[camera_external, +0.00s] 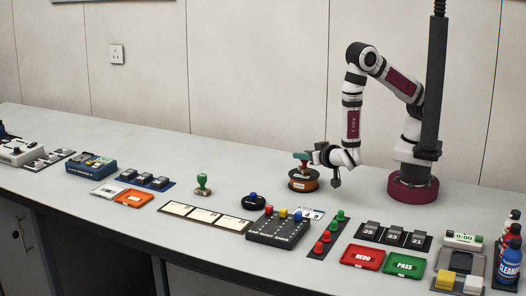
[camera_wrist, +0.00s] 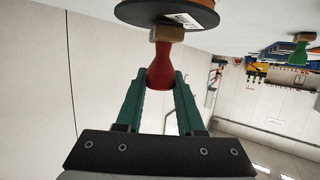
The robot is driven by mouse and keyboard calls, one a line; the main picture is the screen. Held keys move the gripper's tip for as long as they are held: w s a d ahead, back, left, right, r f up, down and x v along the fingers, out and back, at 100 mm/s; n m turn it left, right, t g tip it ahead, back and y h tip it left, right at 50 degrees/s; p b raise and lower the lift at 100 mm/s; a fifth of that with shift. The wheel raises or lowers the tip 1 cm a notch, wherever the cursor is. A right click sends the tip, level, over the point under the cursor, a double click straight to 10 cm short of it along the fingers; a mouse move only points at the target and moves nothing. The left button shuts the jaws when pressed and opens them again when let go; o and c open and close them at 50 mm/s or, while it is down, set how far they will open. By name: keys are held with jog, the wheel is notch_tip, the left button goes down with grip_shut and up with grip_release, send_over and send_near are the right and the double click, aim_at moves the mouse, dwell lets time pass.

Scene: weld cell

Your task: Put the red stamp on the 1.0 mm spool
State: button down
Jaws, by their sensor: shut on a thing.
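The red stamp (camera_wrist: 162,68) has a red handle and a wooden base, and hangs base-down in my gripper (camera_wrist: 160,78). The green fingers are shut on its handle. In the external view my gripper (camera_external: 303,156) is directly over an orange-brown spool (camera_external: 303,184) with dark flanges, which stands on the table. The stamp (camera_external: 305,167) is small there, between fingers and spool. In the wrist view its base meets or nearly meets the spool's dark flange (camera_wrist: 140,14), beside a white label; I cannot tell if they touch. The label's text is not readable.
A green stamp (camera_external: 203,185) stands on the table left of the spool. A round dark pad (camera_external: 253,201) and a row of cards (camera_external: 206,217) lie nearer the front. A dark button box (camera_external: 278,229) and red REDO tray (camera_external: 363,257) are at front right.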

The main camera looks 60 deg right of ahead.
jog(key=c, duration=0.5)
grip_release()
jog(key=shift+f, duration=0.15)
